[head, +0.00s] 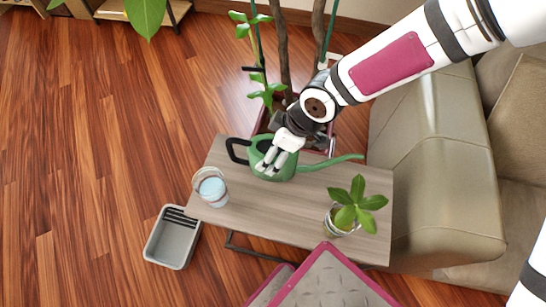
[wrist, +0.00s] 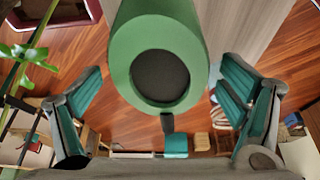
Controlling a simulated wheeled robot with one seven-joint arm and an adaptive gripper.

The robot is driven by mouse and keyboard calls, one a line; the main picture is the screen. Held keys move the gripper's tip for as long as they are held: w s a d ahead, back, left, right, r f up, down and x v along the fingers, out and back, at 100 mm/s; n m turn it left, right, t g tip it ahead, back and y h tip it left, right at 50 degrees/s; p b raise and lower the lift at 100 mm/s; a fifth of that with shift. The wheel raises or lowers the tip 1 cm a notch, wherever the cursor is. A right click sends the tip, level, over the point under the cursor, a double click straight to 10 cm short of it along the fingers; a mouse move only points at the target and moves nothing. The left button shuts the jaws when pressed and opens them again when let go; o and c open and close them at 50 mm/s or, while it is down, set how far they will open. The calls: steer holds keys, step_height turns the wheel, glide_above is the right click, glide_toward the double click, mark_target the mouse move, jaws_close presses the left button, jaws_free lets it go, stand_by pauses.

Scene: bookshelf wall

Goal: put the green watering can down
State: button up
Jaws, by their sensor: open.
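The green watering can (head: 281,172) stands upright on the grey wooden side table (head: 255,208), towards its back edge. Its black handle points left and its thin spout points right. My gripper (head: 276,160) is over the top of the can in the head view and hides part of it. In the wrist view the can (wrist: 121,58) shows its round dark opening between the two widely spread fingers of my gripper (wrist: 160,105). The fingers are open, with a gap visible on each side of the can.
A glass with pale blue contents (head: 211,188) stands at the table's left end. A small potted plant (head: 356,207) stands at its right front. A grey bin (head: 172,238) is on the floor. A sofa (head: 435,150) is close on the right, and a tall plant (head: 285,60) rises behind.

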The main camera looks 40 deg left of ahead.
steer(key=shift+x, duration=1.85)
steer(key=shift+s, duration=0.1)
steer(key=shift+c, duration=0.6)
steer(key=shift+a+r, duration=0.1)
steer(key=c, duration=1.9)
